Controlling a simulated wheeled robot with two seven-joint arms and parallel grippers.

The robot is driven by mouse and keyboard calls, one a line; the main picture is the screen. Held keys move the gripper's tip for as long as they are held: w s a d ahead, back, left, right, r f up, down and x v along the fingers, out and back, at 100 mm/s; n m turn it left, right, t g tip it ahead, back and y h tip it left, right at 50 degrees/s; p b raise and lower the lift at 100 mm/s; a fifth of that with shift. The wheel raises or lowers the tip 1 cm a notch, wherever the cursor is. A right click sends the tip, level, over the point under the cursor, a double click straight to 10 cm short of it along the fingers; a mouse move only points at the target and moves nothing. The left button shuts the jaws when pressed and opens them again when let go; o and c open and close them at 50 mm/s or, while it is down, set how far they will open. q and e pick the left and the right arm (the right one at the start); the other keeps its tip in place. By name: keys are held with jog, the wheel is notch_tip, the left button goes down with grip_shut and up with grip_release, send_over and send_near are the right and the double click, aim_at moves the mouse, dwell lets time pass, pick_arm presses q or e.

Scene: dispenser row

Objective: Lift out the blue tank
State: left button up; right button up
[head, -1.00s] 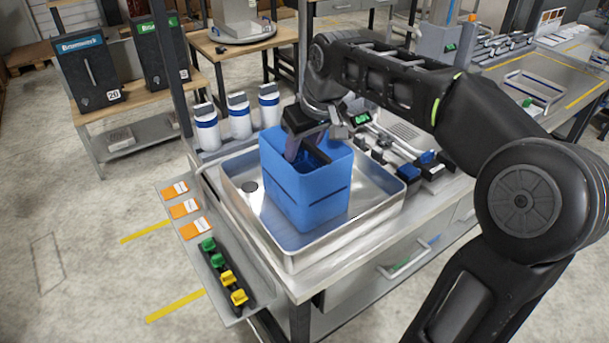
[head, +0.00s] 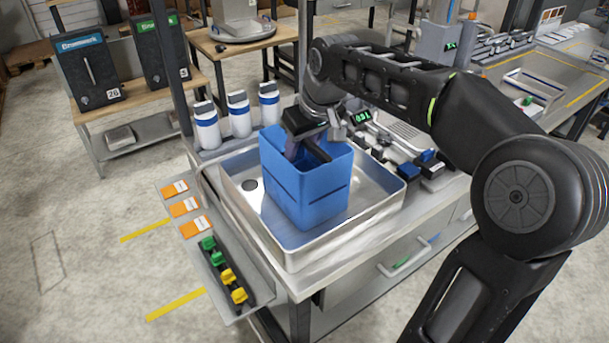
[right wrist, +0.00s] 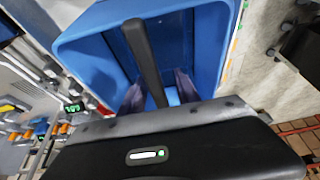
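The blue tank (head: 312,195) is an open-topped box standing upright in a shallow steel tray (head: 375,213). A dark handle bar (head: 316,149) crosses its open top. My right gripper (head: 300,153) reaches down into the tank mouth at this bar, and its fingertips are partly hidden by the tank. In the right wrist view, the bar (right wrist: 145,55) runs between the two fingers of the gripper (right wrist: 160,90). The fingers stand apart, one each side of the bar, with small gaps showing. The tank interior (right wrist: 205,40) looks empty where visible. My left gripper is not in view.
Several white bottles with blue bands (head: 239,115) stand behind the tray. A side shelf holds orange cards (head: 185,207) and green and yellow clips (head: 228,275). Small black and blue items (head: 428,162) lie right of the tray. The tray has bare room around the tank.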

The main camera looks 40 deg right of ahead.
jog(key=shift+f, duration=0.15)
jog(key=shift+c, duration=0.6)
grip_shut()
dwell(0.9)
jog(key=shift+w+r, duration=0.1)
jog(key=shift+r, duration=0.1)
